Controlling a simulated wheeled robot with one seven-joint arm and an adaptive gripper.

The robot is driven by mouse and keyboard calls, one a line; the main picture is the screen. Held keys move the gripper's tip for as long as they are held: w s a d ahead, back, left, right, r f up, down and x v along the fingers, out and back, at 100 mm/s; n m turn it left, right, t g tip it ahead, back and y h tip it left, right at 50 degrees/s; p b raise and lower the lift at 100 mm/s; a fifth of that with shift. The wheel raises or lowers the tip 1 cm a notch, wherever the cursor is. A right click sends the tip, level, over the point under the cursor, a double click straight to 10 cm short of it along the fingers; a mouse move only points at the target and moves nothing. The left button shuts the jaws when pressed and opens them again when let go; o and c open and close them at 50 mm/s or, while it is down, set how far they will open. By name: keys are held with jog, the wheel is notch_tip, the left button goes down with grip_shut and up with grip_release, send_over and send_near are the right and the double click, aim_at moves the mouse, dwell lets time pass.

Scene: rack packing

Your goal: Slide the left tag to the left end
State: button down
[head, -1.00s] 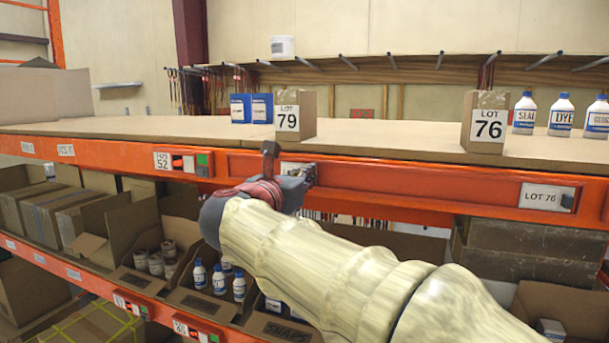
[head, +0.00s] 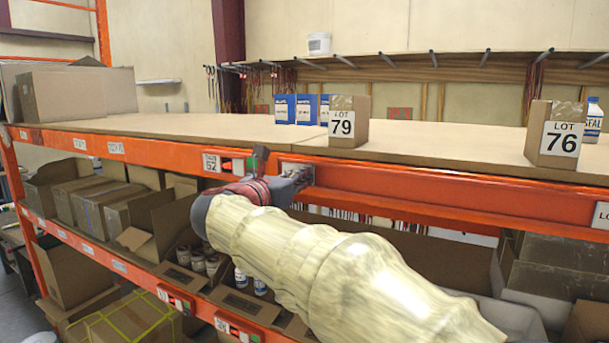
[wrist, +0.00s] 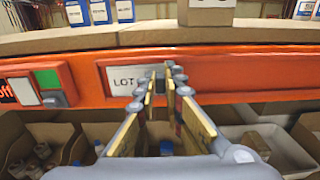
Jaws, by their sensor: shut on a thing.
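The left tag, a white plate lettered LOT (wrist: 124,79), sits in the recessed orange rail in the wrist view. Its left edge is close to the recess's left end, with a thin strip of orange between them. My gripper (wrist: 166,80) is shut at the tag's right end, on its dark grip; the fingers hide the rest of the lettering. In the head view my gripper (head: 287,183) is at the beam below the LOT 79 box (head: 349,126), and the tag is mostly hidden. The right tag (head: 601,215) is cut off at the right edge.
A red and green switch box (wrist: 56,85) is on the beam just left of the recess. The LOT 76 box (head: 556,134) and blue boxes (head: 305,109) stand on the shelf above. Open cartons (wrist: 46,148) sit below. The recess right of my gripper is clear.

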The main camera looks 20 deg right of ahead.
jog(key=c, duration=1.9)
grip_release()
jog(key=v, duration=1.2)
